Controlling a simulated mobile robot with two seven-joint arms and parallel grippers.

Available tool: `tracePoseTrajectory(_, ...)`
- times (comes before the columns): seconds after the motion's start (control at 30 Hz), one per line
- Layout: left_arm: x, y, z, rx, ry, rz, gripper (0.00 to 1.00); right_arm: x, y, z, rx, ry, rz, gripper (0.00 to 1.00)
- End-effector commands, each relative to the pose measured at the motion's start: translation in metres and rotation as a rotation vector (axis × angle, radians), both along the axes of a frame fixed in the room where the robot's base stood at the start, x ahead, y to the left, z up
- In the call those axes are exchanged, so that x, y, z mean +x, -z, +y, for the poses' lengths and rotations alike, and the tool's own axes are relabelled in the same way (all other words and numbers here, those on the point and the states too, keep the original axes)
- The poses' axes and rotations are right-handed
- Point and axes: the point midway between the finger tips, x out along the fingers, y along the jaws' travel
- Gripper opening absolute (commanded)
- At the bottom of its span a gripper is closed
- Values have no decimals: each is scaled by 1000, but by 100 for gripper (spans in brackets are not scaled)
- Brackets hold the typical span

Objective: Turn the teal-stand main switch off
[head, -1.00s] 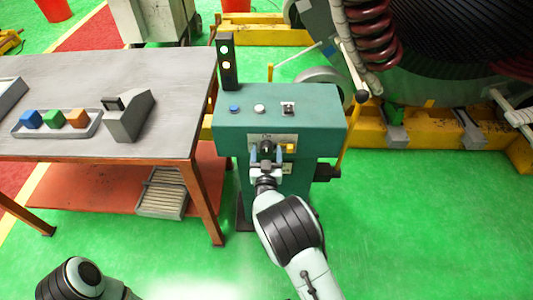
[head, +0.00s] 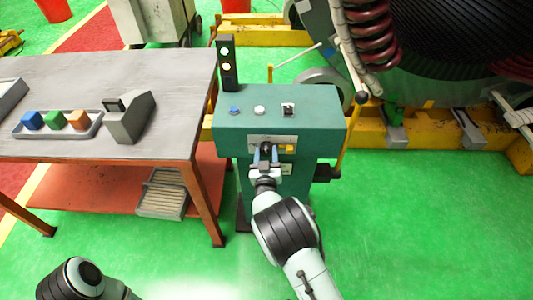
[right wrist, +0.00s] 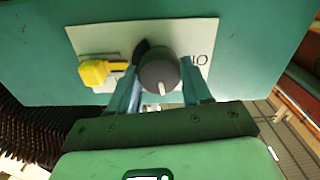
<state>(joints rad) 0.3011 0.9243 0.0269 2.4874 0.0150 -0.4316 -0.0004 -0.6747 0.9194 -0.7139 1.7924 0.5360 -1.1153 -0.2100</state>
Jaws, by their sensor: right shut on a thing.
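The teal stand (head: 285,108) is upright right of the workbench. Its front has a pale plate (head: 287,139) with a dark round switch knob (head: 266,147) and a yellow part (head: 289,148) beside it. My right gripper (head: 266,156) is at the plate, its blue fingers either side of the knob. In the right wrist view, the gripper (right wrist: 162,88) is shut on the knob (right wrist: 158,68), which has a white pointer mark. Small markings (right wrist: 198,60) show on the plate beside it, and the yellow part (right wrist: 93,73) is on the other side. My left gripper is out of view.
On the stand's top are a blue button (head: 234,110), a white button (head: 259,110) and a small switch (head: 288,109). A lamp post (head: 227,62) with lit lamps rises behind. The workbench (head: 175,75) is close on the left. Green floor (head: 420,230) is free on the right.

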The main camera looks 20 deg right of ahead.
Motion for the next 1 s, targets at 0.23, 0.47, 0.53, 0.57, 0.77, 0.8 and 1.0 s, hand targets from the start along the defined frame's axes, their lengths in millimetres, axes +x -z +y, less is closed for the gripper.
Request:
tracePoseTrajectory(0.23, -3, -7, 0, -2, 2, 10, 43, 0, 0, 1, -208, 0, 61, 18)
tracePoseTrajectory(0.47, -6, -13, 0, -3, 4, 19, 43, 0, 0, 1, -419, 0, 121, 18)
tracePoseTrajectory(0.53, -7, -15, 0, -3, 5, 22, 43, 0, 0, 1, -483, -1, 140, 18)
tracePoseTrajectory(0.57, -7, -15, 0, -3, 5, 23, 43, 0, 0, 1, -511, -1, 148, 18)
tracePoseTrajectory(0.77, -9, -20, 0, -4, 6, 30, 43, 0, 1, 2, -694, -1, 201, 18)
tracePoseTrajectory(0.8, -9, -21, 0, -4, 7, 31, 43, 0, 1, 1, -730, -1, 211, 18)
tracePoseTrajectory(1.0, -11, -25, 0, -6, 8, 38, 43, 0, 1, 2, -913, -2, 264, 18)
